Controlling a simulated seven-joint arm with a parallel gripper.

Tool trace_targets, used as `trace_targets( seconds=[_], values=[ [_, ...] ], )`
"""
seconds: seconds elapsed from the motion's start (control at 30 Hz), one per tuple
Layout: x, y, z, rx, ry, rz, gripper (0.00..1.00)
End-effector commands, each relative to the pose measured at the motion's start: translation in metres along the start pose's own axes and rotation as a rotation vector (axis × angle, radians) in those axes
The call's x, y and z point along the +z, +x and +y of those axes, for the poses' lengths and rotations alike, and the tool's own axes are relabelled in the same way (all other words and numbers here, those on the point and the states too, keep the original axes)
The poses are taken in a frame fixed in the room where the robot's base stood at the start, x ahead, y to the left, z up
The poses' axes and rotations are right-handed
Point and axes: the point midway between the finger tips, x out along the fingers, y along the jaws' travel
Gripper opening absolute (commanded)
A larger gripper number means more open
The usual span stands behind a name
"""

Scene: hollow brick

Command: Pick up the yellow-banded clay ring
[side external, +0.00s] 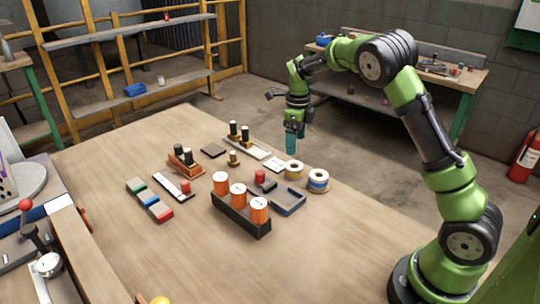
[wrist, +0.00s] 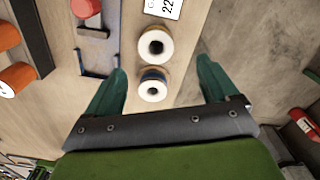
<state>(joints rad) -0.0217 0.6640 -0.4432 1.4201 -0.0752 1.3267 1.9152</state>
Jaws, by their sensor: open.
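The yellow-banded clay ring (side external: 294,171) sits on the wooden table, a white ring with a tan-yellow band. A similar blue-banded ring (side external: 318,182) stands close beside it, to the right. In the wrist view the yellow-banded ring (wrist: 144,48) is the upper one and the blue-banded ring (wrist: 142,91) the lower. My gripper (side external: 291,154) is open and empty, its teal fingers pointing down above the table near the rings. In the wrist view the fingers of my gripper (wrist: 161,67) are spread wide, with both rings showing between them.
A dark blue tray (side external: 288,203) lies near the rings, and a white card (side external: 274,164) lies left of them. A black rack with orange cylinders (side external: 238,190) stands nearer the camera. Several dark-topped pieces stand farther left. The table right of the rings is bare.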

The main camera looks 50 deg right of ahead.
Motion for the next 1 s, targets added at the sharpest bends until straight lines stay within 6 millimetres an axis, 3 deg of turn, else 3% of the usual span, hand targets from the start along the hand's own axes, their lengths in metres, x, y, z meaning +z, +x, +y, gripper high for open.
trace_targets(
  seconds=[0.1, 0.37, 0.63, 1.0],
  values=[
    [-0.001, 0.022, 0.0, 0.002, 0.001, 0.003, 0.87],
    [-0.001, 0.042, 0.002, 0.002, 0.0, 0.001, 0.87],
    [-0.001, 0.08, 0.007, 0.001, 0.0, 0.001, 0.87],
    [0.0, 0.089, 0.007, 0.0, -0.001, -0.001, 0.84]
  ],
)
